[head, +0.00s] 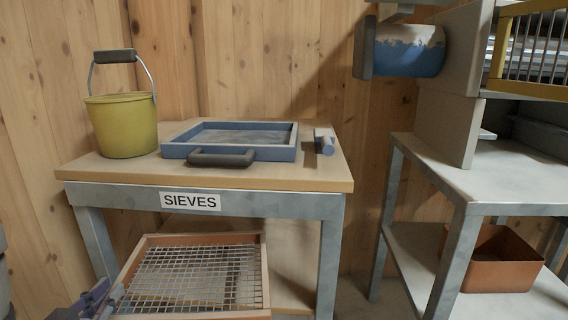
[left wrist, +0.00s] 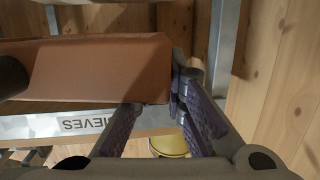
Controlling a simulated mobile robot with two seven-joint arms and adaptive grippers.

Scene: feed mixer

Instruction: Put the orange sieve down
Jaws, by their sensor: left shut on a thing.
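The orange sieve (head: 258,285), with an orange-brown frame and wire mesh, shows low in the head view, below the tabletop of the SIEVES table (head: 262,184). My left gripper (head: 108,300) is at its left near corner, shut on the sieve. In the left wrist view, the sieve's orange side (left wrist: 100,72) fills the upper left, beside the purple fingers of the gripper (left wrist: 155,112). The sieve looks roughly level. Whether it touches the lower shelf (head: 288,292) cannot be told. My right gripper is not in view.
On the tabletop stand a yellow bucket (head: 121,125), a blue tray-like sieve (head: 230,152) with a dark handle, and a small blue-grey item (head: 325,141). A metal rack (head: 500,175) at right holds an orange-brown bin (head: 492,262). A wooden wall stands behind.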

